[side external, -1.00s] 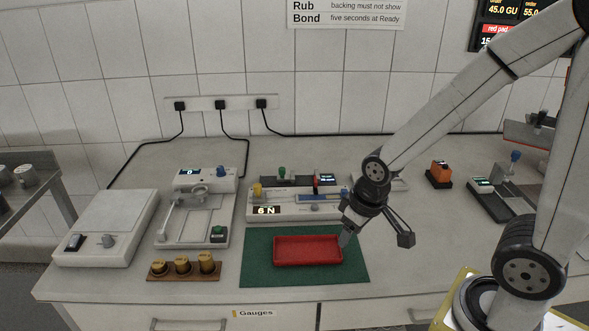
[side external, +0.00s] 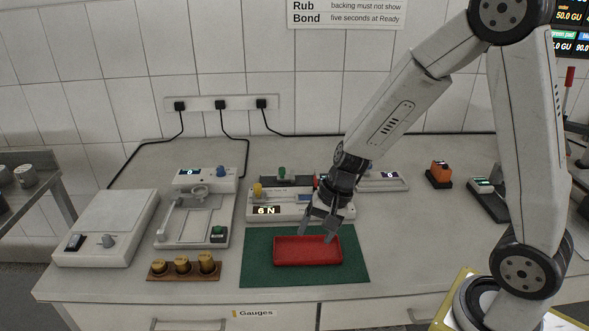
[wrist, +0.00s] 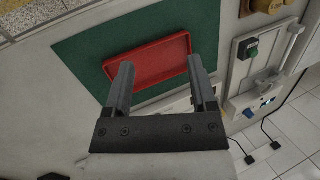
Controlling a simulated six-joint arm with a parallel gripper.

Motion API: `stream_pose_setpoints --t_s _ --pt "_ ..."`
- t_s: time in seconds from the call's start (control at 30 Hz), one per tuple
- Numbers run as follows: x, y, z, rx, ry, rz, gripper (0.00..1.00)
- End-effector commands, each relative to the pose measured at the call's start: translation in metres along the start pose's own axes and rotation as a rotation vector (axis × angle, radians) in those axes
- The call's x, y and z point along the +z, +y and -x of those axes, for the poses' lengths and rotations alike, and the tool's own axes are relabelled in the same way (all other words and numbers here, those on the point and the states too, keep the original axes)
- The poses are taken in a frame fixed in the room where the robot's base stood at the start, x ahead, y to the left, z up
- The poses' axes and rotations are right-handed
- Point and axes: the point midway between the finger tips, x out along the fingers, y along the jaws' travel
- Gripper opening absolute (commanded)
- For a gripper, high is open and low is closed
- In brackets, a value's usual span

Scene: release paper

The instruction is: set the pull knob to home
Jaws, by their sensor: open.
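My gripper (side external: 317,234) is open and empty, fingers pointing down over the back edge of the red tray. It shows in the wrist view (wrist: 161,66) with the tray between and beyond its fingers. Behind it stands a grey device with a "6 N" display (side external: 266,210). A yellow knob (side external: 257,190) is at the device's left end and a green knob (side external: 282,173) stands at its back. I cannot tell which knob is the pull knob. My gripper is apart from both.
The red tray (side external: 280,263) lies on a green mat (side external: 258,270). To the left are a device with a blue knob (side external: 220,169), a white flat unit (side external: 115,220) and a wooden block with brass weights (side external: 183,272). An orange item (side external: 440,173) stands right. Bench right of the mat is clear.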

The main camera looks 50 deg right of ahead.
Motion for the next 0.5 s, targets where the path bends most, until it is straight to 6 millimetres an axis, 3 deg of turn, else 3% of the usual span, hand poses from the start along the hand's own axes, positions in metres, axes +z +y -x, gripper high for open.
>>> stream_pose_setpoints --t_s 0.5 --pt "-0.070 -0.062 -0.033 -0.333 -0.169 -0.746 0.73"
